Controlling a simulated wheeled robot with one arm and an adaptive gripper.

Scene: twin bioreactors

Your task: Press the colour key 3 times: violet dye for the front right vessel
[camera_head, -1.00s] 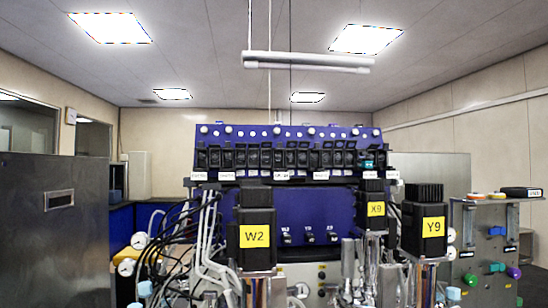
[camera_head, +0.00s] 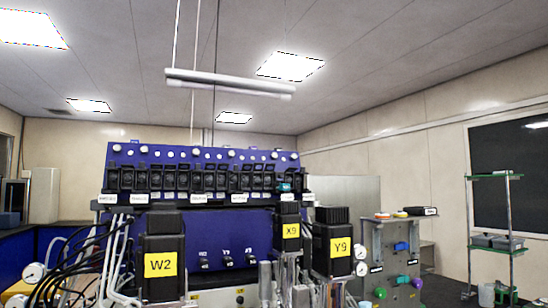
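The bioreactors show from the top. Black motor heads with yellow labels stand in front: W2 (camera_head: 161,264) at the left, X9 (camera_head: 291,231) in the middle and further back, and Y9 (camera_head: 340,248) at the front right. The vessels below them are mostly cut off or hidden. Behind is a blue control panel (camera_head: 182,238) with three small black switches under the labels W2, Y9 and X9. I cannot tell which control is the colour key, and no violet dye can be made out. My gripper is not in view.
A row of black modules (camera_head: 195,178) tops the blue panel. Hoses and gauges crowd the lower left. A grey panel (camera_head: 388,249) with coloured knobs stands right of Y9. A glass-shelved rack (camera_head: 509,215) stands at the far right, with some open floor before it.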

